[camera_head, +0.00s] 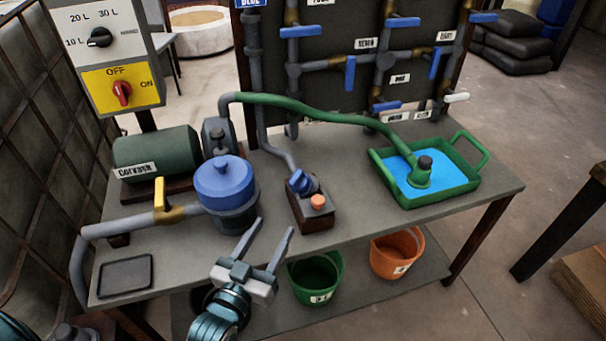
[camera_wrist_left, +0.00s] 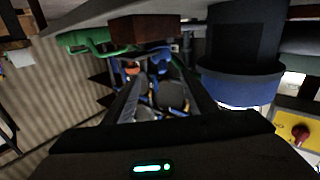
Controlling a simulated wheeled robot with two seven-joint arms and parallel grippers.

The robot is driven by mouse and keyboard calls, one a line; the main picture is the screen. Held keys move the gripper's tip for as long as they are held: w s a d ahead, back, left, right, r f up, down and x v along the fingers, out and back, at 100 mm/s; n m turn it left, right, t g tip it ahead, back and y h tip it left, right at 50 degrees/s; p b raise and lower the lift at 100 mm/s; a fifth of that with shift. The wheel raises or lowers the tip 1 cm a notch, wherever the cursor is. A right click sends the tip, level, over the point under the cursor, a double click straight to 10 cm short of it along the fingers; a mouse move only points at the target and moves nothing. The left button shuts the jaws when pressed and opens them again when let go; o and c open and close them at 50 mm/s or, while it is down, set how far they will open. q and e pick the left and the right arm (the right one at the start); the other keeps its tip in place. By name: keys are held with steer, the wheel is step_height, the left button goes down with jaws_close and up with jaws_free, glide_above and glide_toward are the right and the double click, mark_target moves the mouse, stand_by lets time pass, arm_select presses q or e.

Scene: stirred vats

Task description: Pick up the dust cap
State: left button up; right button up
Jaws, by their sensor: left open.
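A small orange cap (camera_head: 317,201), which looks like the dust cap, sits on top of a dark brown block (camera_head: 312,214) on the grey bench. It is beside a blue hose coupling (camera_head: 303,183) on the same block. My left gripper (camera_head: 270,232) is at the front edge of the bench, to the left of the cap and nearer to me, apart from it. Its two fingers are spread and empty. In the left wrist view the open fingers (camera_wrist_left: 170,92) point toward the background. A small orange spot shows there, but I cannot tell whether it is the cap. My right gripper is not in view.
A blue-lidded pot (camera_head: 224,180) stands left of the block. A green hose (camera_head: 310,110) runs behind to a green tray (camera_head: 440,195) of blue liquid. An empty dark tray (camera_head: 125,275) lies front left. Green (camera_head: 318,277) and orange (camera_head: 397,254) buckets stand below.

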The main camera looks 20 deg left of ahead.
mark_target(295, 190)
arm_select(q)
steer(key=w, duration=0.3)
steer(key=w+p, duration=0.1)
steer(key=w, duration=0.3)
steer(key=w+d, duration=0.1)
steer(key=w, duration=0.2)
steer(key=shift+w+r, duration=0.15)
steer(key=shift+w, duration=0.15)
steer(key=shift+w+p, duration=0.3)
steer(key=shift+w, duration=0.3)
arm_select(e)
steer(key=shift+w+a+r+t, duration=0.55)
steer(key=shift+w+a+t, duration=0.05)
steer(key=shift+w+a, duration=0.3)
arm_select(q)
steer(key=shift+w, duration=0.1)
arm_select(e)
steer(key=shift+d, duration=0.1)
arm_select(q)
steer(key=shift+w, duration=0.35)
steer(key=w+p, duration=0.1)
steer(key=w, duration=0.2)
steer(key=shift+d, duration=0.15)
steer(key=shift+w, duration=0.6)
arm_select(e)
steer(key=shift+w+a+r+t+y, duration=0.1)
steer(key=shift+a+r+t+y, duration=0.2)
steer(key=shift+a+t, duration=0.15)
